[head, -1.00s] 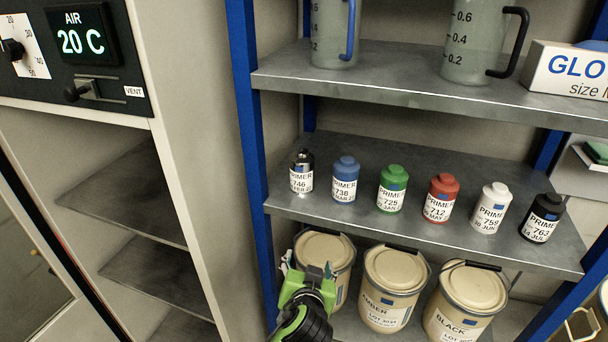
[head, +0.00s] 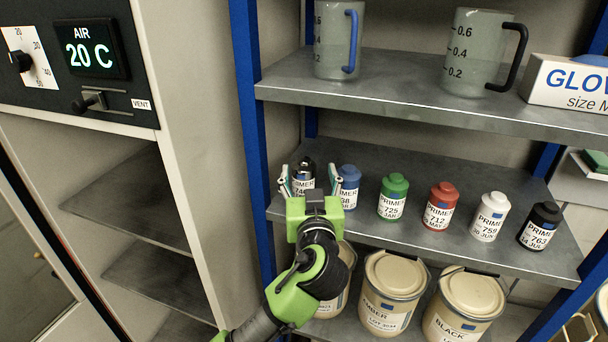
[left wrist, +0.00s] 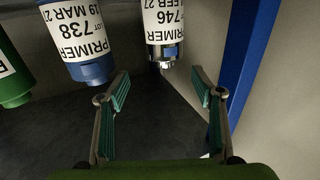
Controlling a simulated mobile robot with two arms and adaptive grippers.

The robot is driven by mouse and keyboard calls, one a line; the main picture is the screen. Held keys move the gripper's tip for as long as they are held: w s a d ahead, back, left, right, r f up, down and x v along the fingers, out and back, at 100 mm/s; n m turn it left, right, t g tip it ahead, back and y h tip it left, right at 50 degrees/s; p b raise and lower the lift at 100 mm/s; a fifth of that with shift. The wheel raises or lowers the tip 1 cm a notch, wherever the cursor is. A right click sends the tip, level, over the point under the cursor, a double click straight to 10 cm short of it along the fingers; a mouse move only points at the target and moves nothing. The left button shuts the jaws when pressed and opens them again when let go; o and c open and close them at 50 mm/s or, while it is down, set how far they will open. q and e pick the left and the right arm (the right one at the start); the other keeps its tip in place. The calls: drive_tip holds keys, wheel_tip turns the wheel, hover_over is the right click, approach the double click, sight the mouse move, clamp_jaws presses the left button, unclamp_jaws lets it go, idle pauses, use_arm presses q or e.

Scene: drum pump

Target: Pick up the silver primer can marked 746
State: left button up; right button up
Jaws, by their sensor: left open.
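The silver primer can (head: 304,170) marked 746 stands at the left end of the middle shelf, partly hidden behind my left gripper in the head view. In the left wrist view the silver can (left wrist: 164,35) appears upside down, ahead of the fingers, with its 746 label readable. My left gripper (head: 311,182) is open, its fingers spread in front of the can, one to each side in the head view. The left wrist view shows the gripper (left wrist: 160,92) empty, with a gap between the fingertips and the can. My right gripper is not in view.
The blue can (head: 348,187) marked 738 stands close to the right of the silver can. Green, red, white and black cans follow along the shelf (head: 400,237). A blue post (head: 250,130) is at the left, and an upper shelf (head: 420,95) holds jugs above.

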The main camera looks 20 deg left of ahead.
sight(304, 164)
use_arm(q)
drive_tip(key=shift+w+a, duration=0.3)
drive_tip(key=shift+w, duration=0.35)
drive_tip(key=shift+w+a+r+p, duration=0.1)
drive_tip(key=shift+w+a+p, duration=0.15)
drive_tip(key=shift+p, duration=0.25)
drive_tip(key=p+x, duration=0.2)
drive_tip(key=x, duration=0.1)
drive_tip(key=shift+w+a+f, duration=0.2)
drive_tip(key=shift+a, duration=0.15)
drive_tip(key=shift+w+a+f, duration=0.15)
drive_tip(key=shift+w+f, duration=0.05)
drive_tip(key=shift+w, duration=0.2)
clamp_jaws()
